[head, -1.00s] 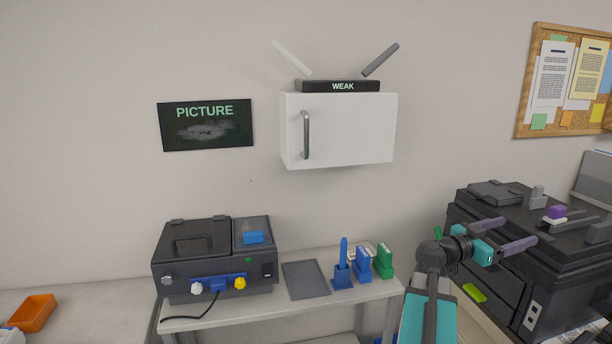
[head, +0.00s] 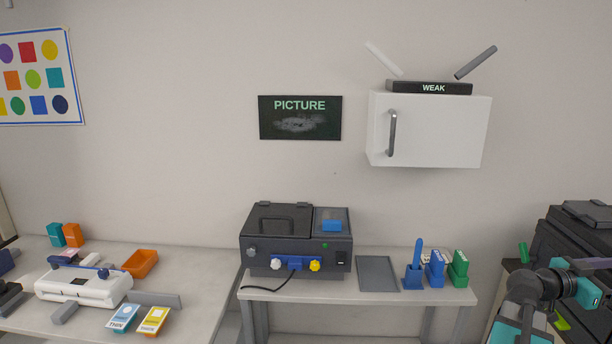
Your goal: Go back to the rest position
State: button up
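My gripper (head: 598,278) is at the right edge of the head view, in front of the dark copier (head: 572,248). Its two teal finger mounts stand apart and I see nothing between the visible parts. The fingertips are cut off by the frame edge. My arm rises from the lower right corner.
A narrow table (head: 375,306) holds a black device (head: 295,240), a grey tray (head: 378,273) and blue and green holders. A white cabinet (head: 435,130) hangs above. A counter (head: 195,290) at left holds a white machine (head: 85,287), an orange bin (head: 140,263) and cards.

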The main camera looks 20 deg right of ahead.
jog(key=w+a+f+n+t+y, duration=0.1)
jog(key=w+a+f+n, duration=0.1)
jog(key=w+f, duration=0.35)
jog(key=w+a+f+n+t+y, duration=0.1)
jog(key=w+a+f+y, duration=0.15)
jog(key=f, duration=0.55)
jog(key=w+a+f+n+t+y, duration=0.1)
jog(key=w+a+f+n+y, duration=0.25)
jog(key=a+f, duration=0.9)
jog(key=w+a+f+n+t+y, duration=0.15)
jog(key=w+a+f+n, duration=0.3)
jog(key=a+f, duration=0.85)
jog(key=s+a+f+n+g+y, duration=0.1)
jog(key=s+a+f+n+y, duration=0.15)
jog(key=a+f, duration=0.6)
jog(key=s+a+f+n+y, duration=0.1)
jog(key=a+f+n+y, duration=0.15)
jog(key=a+f, duration=0.6)
jog(key=s+a+f+n+g+y, duration=0.1)
jog(key=s+a+f, duration=0.4)
jog(key=a, duration=0.5)
jog(key=s+a+f+n+g+y, duration=0.2)
jog(key=s+a+f+n+y, duration=0.1)
jog(key=s+a, duration=0.6)
notch_tip(320, 180, down, 2)
jog(key=shift+a+f+n, duration=0.2)
jog(key=shift+a+n, duration=0.35)
jog(key=shift+n, duration=0.05)
jog(key=shift+g+y, duration=0.25)
